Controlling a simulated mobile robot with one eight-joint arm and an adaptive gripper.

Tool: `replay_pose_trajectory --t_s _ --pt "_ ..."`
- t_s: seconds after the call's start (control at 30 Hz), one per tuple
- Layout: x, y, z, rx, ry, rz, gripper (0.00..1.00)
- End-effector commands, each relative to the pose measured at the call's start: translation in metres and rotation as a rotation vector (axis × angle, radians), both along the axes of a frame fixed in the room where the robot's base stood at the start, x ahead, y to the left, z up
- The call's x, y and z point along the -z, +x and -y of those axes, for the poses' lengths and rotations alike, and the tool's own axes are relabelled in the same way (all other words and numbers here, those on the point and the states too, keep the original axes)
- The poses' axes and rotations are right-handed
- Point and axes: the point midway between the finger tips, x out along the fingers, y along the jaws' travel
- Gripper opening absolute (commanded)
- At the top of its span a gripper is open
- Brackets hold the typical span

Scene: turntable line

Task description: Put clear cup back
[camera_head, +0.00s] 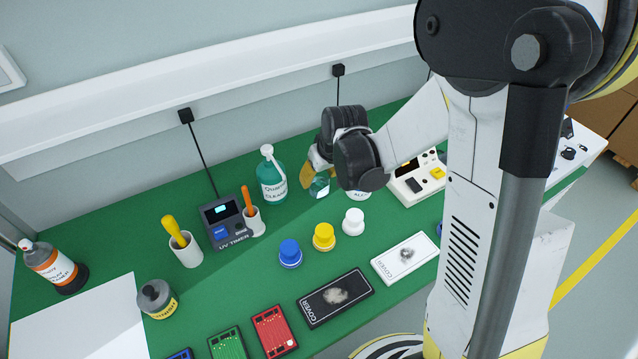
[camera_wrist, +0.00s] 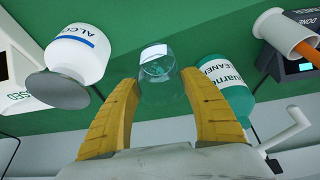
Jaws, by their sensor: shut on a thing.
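The clear cup (camera_head: 320,187) is a small see-through vessel at the back of the green table, between the cleaner bottle and the alcohol bottle. It also shows in the wrist view (camera_wrist: 158,90), between the two yellow fingers. My gripper (camera_wrist: 158,80) is shut on the clear cup. In the head view my gripper (camera_head: 316,179) is partly hidden behind my dark wrist joints. Whether the cup touches the table or hangs just above it, I cannot tell.
The green cleaner bottle (camera_head: 272,180) stands close left of the cup and the white alcohol bottle (camera_head: 361,194) close right. A UV timer (camera_head: 224,222) and blue (camera_head: 290,253), yellow (camera_head: 324,237) and white (camera_head: 353,222) capped pieces are nearby. Green table (camera_head: 225,290) shows bare between objects.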

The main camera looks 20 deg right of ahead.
Motion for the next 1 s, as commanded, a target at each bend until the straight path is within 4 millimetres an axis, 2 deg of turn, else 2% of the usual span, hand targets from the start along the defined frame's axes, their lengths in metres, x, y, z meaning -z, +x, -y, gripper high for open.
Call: replay_pose_trajectory --t_s 0.03,0.1,0.5,0.53,0.6,0.87,1.0 --pt "0.012 0.000 0.000 0.000 0.000 0.000 0.15" --pt "0.021 0.000 0.000 0.000 0.000 0.000 0.15" --pt "0.026 0.000 0.000 0.000 0.000 0.000 0.15" --pt "0.025 0.000 0.000 0.000 0.000 0.000 0.59" --pt "0.024 0.000 0.000 0.000 0.000 0.000 0.76" --pt "0.024 0.000 0.000 0.000 0.000 0.000 0.76" --pt "0.016 -0.002 0.001 0.000 0.000 0.000 0.76"
